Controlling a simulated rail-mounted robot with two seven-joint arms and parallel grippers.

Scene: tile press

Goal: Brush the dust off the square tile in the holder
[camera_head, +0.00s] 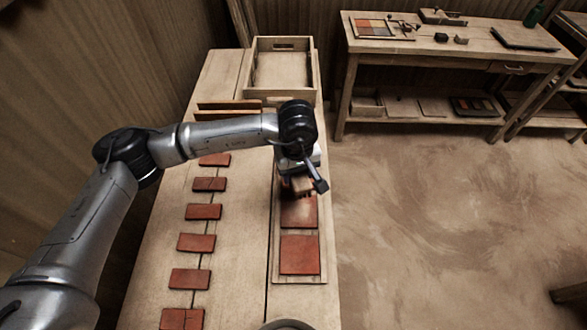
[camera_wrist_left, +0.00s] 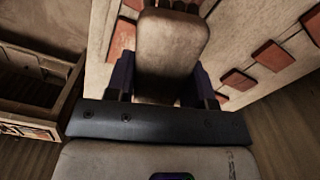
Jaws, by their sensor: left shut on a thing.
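My left gripper (camera_head: 303,180) is shut on a wooden brush (camera_head: 302,187), above the long wooden holder (camera_head: 272,262) on the bench. The brush is small and partly hidden by the gripper. In the left wrist view the pale wooden brush body (camera_wrist_left: 168,60) sits between the two fingers (camera_wrist_left: 162,85), with dark bristles at the top edge. A square red tile (camera_head: 299,213) lies in the holder just below the brush; whether the bristles touch it I cannot tell. Another square red tile (camera_head: 300,255) lies nearer in the holder. My right gripper is not in view.
Several small red rectangular tiles (camera_head: 203,212) lie in a column left of the holder. A wooden crate (camera_head: 283,67) stands at the bench's far end. A side table (camera_head: 450,45) with tools stands at the back right, beyond open floor.

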